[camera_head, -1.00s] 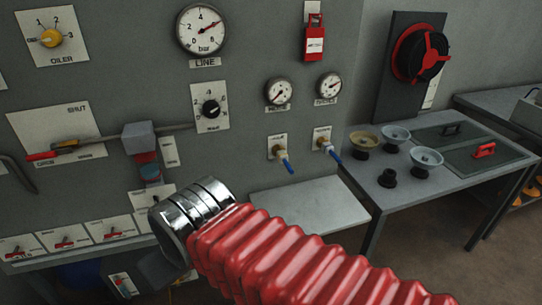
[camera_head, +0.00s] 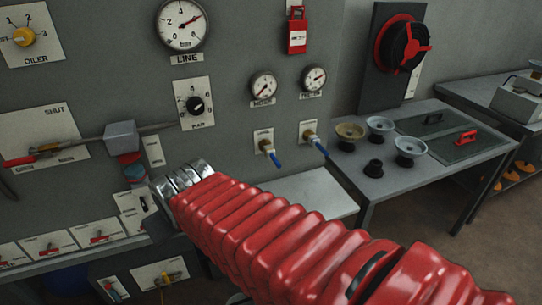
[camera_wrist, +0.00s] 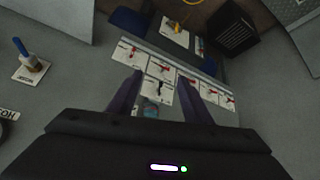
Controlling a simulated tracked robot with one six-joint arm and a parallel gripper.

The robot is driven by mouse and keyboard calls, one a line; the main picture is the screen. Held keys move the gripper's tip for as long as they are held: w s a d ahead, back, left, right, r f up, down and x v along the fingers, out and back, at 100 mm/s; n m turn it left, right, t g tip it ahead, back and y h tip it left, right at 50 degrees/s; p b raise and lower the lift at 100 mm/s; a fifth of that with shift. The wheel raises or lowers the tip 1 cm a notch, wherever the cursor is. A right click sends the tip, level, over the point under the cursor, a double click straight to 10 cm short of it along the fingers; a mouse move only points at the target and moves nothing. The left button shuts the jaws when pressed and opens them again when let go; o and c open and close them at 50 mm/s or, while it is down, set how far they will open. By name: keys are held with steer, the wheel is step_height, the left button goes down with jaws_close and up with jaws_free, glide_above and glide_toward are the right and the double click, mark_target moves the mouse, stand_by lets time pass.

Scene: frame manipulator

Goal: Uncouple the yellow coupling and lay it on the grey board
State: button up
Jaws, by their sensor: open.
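A small yellow fitting (camera_head: 172,276), which looks like the yellow coupling, sits on a white plate low on the panel, left of my arm. It also shows with a thin line at the top of the wrist view (camera_wrist: 176,24). My gripper (camera_wrist: 161,76) is open and empty, its two dark fingers pointing toward the lower row of plates. The coupling lies beyond the fingertips, apart from them. In the head view my red arm hides most of the gripper. A grey flat board (camera_head: 312,194) juts out below the taps, partly hidden by my arm; I cannot tell whether it is the task's board.
White plates with red levers (camera_head: 98,238) line the panel's lower ledge. A long-handled valve (camera_head: 122,136) projects above them. Two blue-handled taps (camera_head: 275,158) stick out further right. A side table (camera_head: 375,190) holds several bowls and a board with handles.

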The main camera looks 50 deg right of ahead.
steer(key=w+d+f+m+h, duration=0.25)
steer(key=w+d, duration=0.35)
steer(key=d, duration=0.6)
steer(key=m+t+h, duration=0.2)
steer(key=t+h, duration=0.3)
steer(key=t, duration=0.4)
glide_toward(271, 155)
steer(key=shift+f+x, duration=0.1)
steer(key=shift+x, duration=0.55)
steer(key=shift+f+x, duration=0.15)
steer(key=shift+x, duration=0.5)
steer(key=shift+d, duration=0.2)
steer(key=shift+x, duration=4.45)
steer(key=shift+f, duration=0.1)
steer(key=shift+c, duration=0.3)
jaws_close()
